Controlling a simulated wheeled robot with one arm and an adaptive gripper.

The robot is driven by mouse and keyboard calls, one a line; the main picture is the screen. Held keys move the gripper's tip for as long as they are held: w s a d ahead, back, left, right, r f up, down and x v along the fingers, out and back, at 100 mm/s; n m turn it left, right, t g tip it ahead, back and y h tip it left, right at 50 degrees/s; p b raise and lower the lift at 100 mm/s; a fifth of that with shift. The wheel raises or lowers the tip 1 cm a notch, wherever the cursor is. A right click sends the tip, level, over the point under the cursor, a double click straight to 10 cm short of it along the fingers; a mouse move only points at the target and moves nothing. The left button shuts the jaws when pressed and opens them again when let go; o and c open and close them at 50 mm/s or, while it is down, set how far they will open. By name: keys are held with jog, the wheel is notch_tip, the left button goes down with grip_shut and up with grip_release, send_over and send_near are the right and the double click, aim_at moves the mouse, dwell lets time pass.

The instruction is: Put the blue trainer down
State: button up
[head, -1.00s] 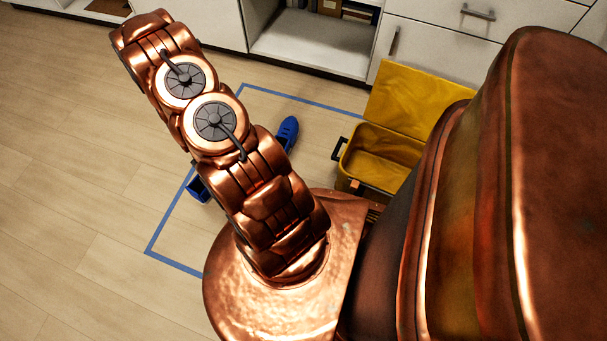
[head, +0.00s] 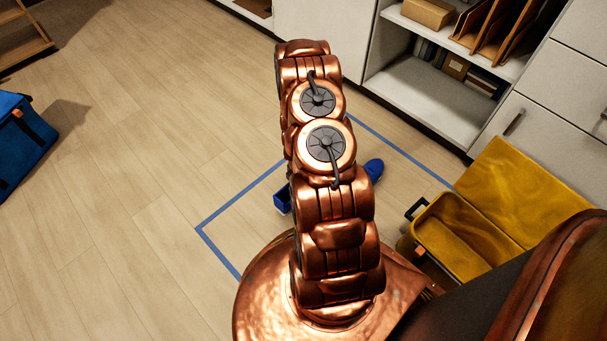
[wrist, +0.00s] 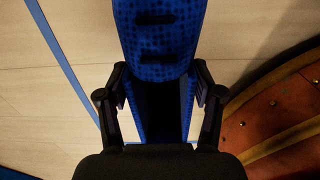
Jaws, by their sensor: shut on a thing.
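The blue trainer (wrist: 158,45) fills the upper middle of the wrist view. It has a dotted surface, two black bars and a dark opening towards me. My gripper (wrist: 160,108) is shut on it, one finger at each side. I cannot tell whether it touches the floor. In the head view my arm hides the gripper. A rounded blue shoe end (head: 374,168) shows right of my arm. A blue piece with a dark opening (head: 283,200) shows left of it. I cannot tell whether these belong to one shoe.
Blue tape (head: 240,195) marks an area on the wooden floor. An open yellow case (head: 462,230) stands on the right. White cabinets with open shelves (head: 425,95) line the back. A blue bag (head: 22,140) stands at far left. The floor between the bag and tape is clear.

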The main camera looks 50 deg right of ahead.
jog(key=w+d+f+b, duration=0.1)
jog(key=d+b, duration=0.1)
jog(key=w+d+f+b, duration=0.3)
jog(key=w+d+b, duration=0.1)
jog(key=shift+w+d+f, duration=0.2)
jog(key=shift+d+f, duration=0.05)
jog(key=shift+d, duration=0.1)
jog(key=shift+r, duration=0.1)
dwell(0.4)
jog(key=o, duration=1.4)
